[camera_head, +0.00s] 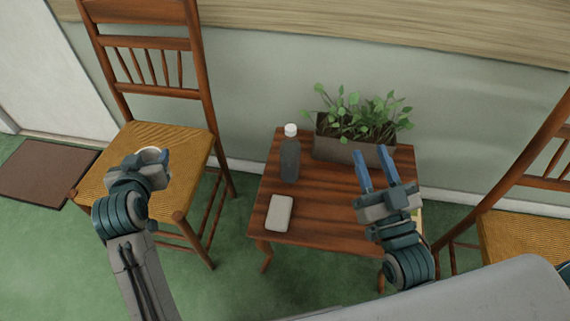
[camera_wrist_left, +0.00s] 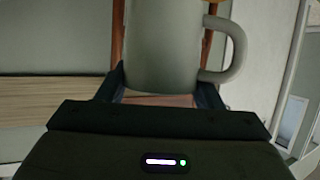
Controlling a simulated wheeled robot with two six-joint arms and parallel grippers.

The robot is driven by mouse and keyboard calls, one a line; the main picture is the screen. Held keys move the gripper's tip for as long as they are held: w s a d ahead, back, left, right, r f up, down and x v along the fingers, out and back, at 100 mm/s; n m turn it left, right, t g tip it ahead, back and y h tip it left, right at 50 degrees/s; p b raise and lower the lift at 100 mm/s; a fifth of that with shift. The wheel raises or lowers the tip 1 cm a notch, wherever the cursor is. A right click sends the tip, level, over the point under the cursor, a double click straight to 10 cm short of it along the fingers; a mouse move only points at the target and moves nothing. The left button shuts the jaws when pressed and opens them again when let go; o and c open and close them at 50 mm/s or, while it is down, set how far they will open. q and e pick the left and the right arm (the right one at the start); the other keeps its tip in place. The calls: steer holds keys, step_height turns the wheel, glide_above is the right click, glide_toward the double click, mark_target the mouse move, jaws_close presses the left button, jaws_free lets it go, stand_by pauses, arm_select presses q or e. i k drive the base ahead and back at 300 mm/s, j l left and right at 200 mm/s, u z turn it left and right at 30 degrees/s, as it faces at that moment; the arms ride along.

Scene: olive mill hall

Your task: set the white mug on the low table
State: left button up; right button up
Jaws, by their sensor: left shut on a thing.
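The white mug (camera_wrist_left: 165,45) is between the fingers of my left gripper (camera_wrist_left: 168,85) in the left wrist view, with its handle to the right. In the head view only a bit of the mug's rim (camera_head: 150,152) shows past my left gripper (camera_head: 153,162), in front of the left chair's seat. My left gripper is shut on the mug. The low wooden table (camera_head: 320,222) stands in the middle, to the right of the mug. My right gripper (camera_head: 376,158) is open and empty, over the right part of the table.
On the table are a dark bottle with a white cap (camera_head: 290,158), a pale flat box-like object (camera_head: 280,212) and a planter with green leaves (camera_head: 350,148). Chairs with woven seats stand left (camera_head: 185,145) and right (camera_head: 510,235). The table's front middle looks clear.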

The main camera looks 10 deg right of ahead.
mark_target(333, 213)
steer(key=k+z, duration=0.25)
steer(key=z, duration=0.2)
steer(key=k+l+z, duration=0.1)
steer(key=k+z, duration=0.15)
steer(key=z, duration=1.1)
